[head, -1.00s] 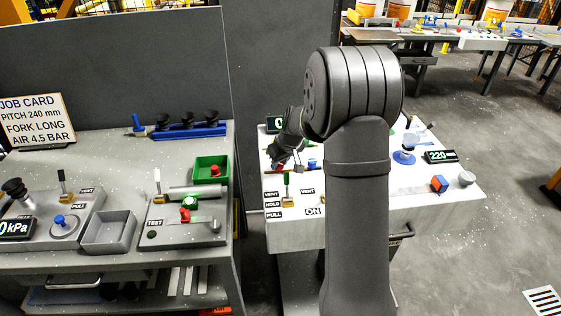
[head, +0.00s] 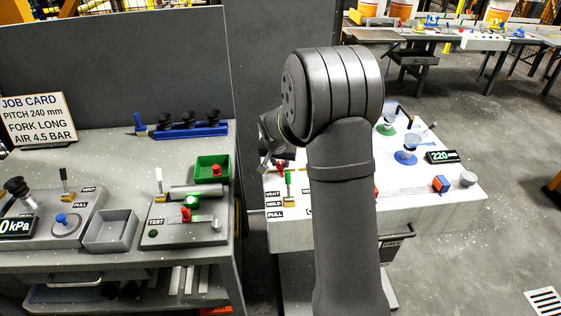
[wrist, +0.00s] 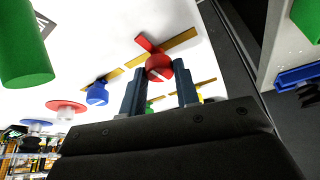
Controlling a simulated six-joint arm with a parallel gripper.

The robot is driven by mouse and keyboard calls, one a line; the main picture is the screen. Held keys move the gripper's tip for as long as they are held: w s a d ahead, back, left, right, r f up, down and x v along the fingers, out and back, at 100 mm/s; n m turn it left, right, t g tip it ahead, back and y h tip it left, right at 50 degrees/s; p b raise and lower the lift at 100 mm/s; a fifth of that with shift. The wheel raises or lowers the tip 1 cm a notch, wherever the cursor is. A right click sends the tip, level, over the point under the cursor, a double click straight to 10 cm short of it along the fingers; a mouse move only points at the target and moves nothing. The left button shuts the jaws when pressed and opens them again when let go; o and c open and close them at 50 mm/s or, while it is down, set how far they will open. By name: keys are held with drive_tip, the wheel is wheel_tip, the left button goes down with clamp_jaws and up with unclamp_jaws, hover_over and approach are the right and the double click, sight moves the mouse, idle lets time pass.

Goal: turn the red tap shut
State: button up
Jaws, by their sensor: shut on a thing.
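The red tap (wrist: 159,68) is in the upper middle of the wrist view, a round red knob with a pale line on its face and a red arm reaching up-left. A yellow bar (wrist: 182,38) runs slantwise behind it. The two dark fingers of my gripper (wrist: 161,78) stand on either side of the knob and are shut on it. In the head view my gripper (head: 268,161) is at the left end of the white bench, partly hidden by my arm, with a bit of red beside it.
A blue tap (wrist: 97,93) sits left of the red one, with green and yellow parts behind the fingers. A large green cylinder (wrist: 24,45) is close at upper left. The white bench (head: 430,205) also carries a blue cup stand (head: 405,157) and a display (head: 441,157). The grey bench (head: 110,170) stands left.

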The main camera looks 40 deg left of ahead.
drive_tip(key=shift+m, duration=0.5)
drive_tip(key=o, duration=1)
drive_tip(key=shift+c, duration=0.2)
drive_tip(key=v, duration=1.7)
drive_tip(key=shift+s+a+r, duration=0.2)
drive_tip(key=shift+s+a, duration=0.05)
drive_tip(key=x, duration=1.7)
drive_tip(key=shift+w+d+f, duration=0.2)
drive_tip(key=shift+w, duration=0.05)
